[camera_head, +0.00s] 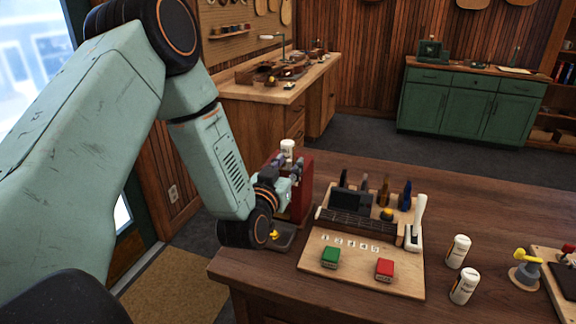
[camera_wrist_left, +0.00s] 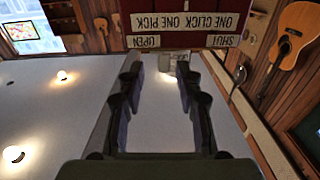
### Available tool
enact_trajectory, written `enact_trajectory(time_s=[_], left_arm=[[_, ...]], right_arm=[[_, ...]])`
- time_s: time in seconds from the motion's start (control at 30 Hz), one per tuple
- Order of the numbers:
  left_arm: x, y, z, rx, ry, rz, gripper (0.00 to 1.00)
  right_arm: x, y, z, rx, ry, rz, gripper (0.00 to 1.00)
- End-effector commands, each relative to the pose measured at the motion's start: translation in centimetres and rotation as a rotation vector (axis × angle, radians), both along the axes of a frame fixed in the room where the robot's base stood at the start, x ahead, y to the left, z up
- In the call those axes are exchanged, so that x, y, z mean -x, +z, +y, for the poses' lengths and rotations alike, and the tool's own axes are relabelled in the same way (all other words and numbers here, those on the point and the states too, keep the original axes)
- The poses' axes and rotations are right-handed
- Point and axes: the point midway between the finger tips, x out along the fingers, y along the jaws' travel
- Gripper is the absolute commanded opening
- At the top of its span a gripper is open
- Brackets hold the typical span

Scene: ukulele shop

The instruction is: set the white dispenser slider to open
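A pale block (camera_wrist_left: 167,62), which looks like the slider, shows below and between the labels, closer to OPEN. My left gripper (camera_head: 283,172) is at the dispenser's face; in the wrist view its fingers (camera_wrist_left: 158,72) are apart, with the block near the right finger. Contact is unclear.
A wooden board with a green block (camera_head: 330,257), a red block (camera_head: 384,269) and a white lever (camera_head: 417,222) lies to the right. Two white bottles (camera_head: 459,251) (camera_head: 465,287) and a yellow-topped device (camera_head: 525,268) stand farther right. The table front is mostly clear.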

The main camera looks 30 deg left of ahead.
Motion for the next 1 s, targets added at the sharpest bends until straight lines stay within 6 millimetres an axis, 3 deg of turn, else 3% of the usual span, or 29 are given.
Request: enact_trajectory(time_s=[0.27,0.7,1.0], left_arm=[[1.3,-0.1,-0.4,0.001,0.001,0.003,0.35],[9.5,-0.1,-2.3,0.004,0.001,0.003,0.35],[11.7,0.0,-2.9,0.001,0.0,0.0,0.35]], right_arm=[[0.0,0.0,0.0,0.0,0.0,0.0,0.54],[0.0,0.0,0.0,0.0,0.0,0.0,0.54],[0.0,0.0,0.0,0.0,0.0,0.0,0.54]])
